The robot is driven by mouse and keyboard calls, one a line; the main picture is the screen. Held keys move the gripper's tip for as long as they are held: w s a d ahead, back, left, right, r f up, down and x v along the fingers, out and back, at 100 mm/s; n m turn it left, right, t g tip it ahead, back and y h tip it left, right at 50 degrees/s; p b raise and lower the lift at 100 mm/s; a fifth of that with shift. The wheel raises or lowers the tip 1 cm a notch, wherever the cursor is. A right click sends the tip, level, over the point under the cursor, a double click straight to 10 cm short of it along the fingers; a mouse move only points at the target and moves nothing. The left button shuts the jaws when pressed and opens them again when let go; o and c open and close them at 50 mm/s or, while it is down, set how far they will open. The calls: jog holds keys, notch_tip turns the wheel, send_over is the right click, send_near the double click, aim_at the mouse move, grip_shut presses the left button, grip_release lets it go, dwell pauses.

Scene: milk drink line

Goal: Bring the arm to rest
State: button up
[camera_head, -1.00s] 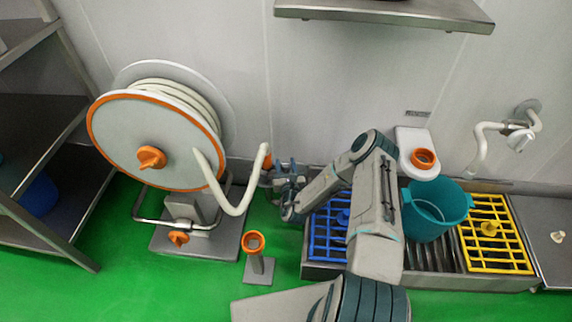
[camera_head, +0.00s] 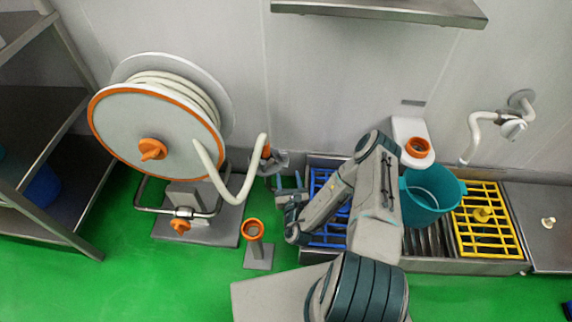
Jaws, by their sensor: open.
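My gripper (camera_head: 288,186) is open at the end of my grey and teal arm, in the middle of the head camera view. It is apart from the orange nozzle (camera_head: 266,150) at the end of the pale hose (camera_head: 226,188), which hangs from the hose reel to its left. The fingers are small in this view, and I see nothing between them. My arm bends over the left part of the sink and hides some of the blue grid (camera_head: 322,182).
The reel (camera_head: 125,135) stands at the left by a steel shelf (camera_head: 60,130). An orange-topped holder (camera_head: 253,230) stands on the green floor. A teal bucket (camera_head: 426,205) and a yellow grid (camera_head: 484,235) lie right of my arm. A wall shelf (camera_head: 380,8) is above.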

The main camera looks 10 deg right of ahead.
jog(key=shift+s, duration=1)
